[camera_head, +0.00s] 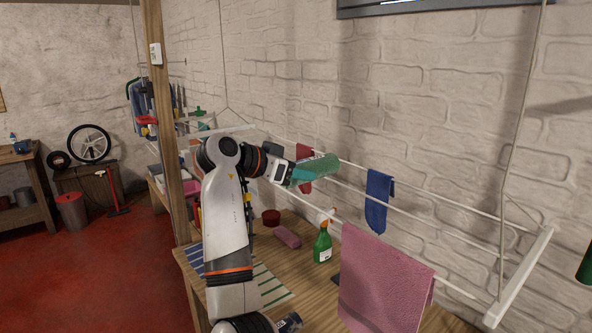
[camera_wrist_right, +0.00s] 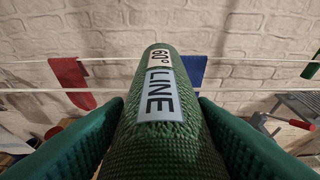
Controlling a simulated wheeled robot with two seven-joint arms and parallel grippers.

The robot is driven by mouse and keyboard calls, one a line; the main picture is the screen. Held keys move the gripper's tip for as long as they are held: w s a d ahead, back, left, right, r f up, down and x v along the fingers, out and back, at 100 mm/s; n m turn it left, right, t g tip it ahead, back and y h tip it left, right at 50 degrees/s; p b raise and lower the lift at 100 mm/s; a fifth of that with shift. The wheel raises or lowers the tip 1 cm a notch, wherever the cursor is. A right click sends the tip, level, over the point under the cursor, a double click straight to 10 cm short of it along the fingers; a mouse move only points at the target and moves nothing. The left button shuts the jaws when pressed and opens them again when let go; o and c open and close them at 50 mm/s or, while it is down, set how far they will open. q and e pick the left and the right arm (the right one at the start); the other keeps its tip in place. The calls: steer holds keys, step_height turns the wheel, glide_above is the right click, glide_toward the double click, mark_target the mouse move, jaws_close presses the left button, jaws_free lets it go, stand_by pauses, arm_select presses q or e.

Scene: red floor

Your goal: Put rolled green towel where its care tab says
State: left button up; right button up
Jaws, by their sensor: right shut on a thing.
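The rolled green towel (camera_head: 322,166) is in my right gripper (camera_head: 298,174), held up beside the drying rack lines (camera_head: 352,165). In the right wrist view the towel (camera_wrist_right: 155,148) lies between the two green fingers and points away from the camera. Its pale care tab (camera_wrist_right: 158,90) reads "60°" and "LINE". A red cloth (camera_wrist_right: 72,82) and a blue cloth (camera_wrist_right: 192,70) hang over the white lines beyond it. The blue cloth (camera_head: 378,200) and a pink towel (camera_head: 385,280) hang on the rack in the head view. My left gripper is not in view.
A wooden table (camera_head: 300,300) below the rack holds a green spray bottle (camera_head: 322,243), a pink block-like item (camera_head: 287,236) and a striped cloth (camera_head: 270,286). A wooden post (camera_head: 165,120) stands left of my arm. The line between the blue cloth and pink towel has bare stretches.

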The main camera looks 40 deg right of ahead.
steer(key=shift+f+b, duration=0.4)
steer(key=shift+f, duration=0.15)
steer(key=o, duration=1.1)
steer(key=shift+r, duration=0.1)
steer(key=shift+w+a+b, duration=0.1)
steer(key=shift+a+b, duration=0.3)
steer(key=shift+a, duration=0.05)
steer(key=shift+r+b+v, duration=0.2)
steer(key=shift+b+v, duration=1.9)
steer(key=shift+v, duration=3.45)
